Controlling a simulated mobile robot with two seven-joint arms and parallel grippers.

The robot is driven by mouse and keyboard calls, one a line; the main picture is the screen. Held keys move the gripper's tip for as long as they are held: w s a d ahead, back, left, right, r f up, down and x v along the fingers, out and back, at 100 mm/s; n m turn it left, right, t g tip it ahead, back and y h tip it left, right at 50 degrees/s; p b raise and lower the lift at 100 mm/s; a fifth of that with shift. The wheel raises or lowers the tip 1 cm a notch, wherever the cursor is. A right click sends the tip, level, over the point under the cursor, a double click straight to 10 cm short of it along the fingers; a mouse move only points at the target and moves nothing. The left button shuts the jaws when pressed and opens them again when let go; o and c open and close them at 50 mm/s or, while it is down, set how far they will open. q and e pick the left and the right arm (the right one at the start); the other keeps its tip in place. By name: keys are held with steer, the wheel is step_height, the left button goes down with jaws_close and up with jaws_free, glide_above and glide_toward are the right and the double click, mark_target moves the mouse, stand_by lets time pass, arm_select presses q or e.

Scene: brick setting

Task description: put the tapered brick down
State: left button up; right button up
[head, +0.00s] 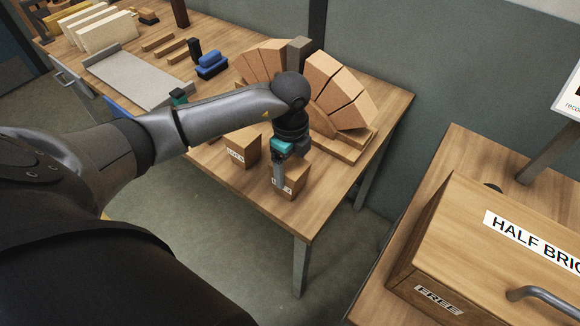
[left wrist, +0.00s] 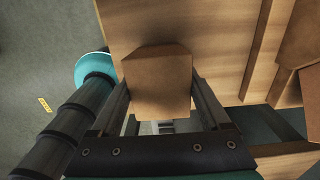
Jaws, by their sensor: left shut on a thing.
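My left gripper (head: 280,178) points down near the front corner of the table and is shut on the tapered brick (head: 297,176). The brick is brown with a white label on its front, partly covered by a finger. In the left wrist view the tapered brick (left wrist: 157,78) sits between both fingers of the left gripper (left wrist: 160,95), with the wooden tabletop below it. I cannot tell whether its underside touches the table (head: 320,215). A similar labelled brick (head: 243,150) stands on the table to its left. My right gripper is not in view.
An arch of wedge bricks (head: 340,92) stands behind the gripper on a wooden base (head: 340,146). A half-brick box (head: 450,230) stands on another table at right. The near table corner is bare.

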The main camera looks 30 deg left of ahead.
arm_select(q)
steer(key=shift+f, duration=0.15)
steer(key=o, duration=1.6)
steer(key=shift+c, duration=0.2)
step_height(320, 180, up, 12)
steer(key=p, duration=0.1)
steer(key=shift+r+p, duration=0.25)
steer(key=shift+p, duration=0.1)
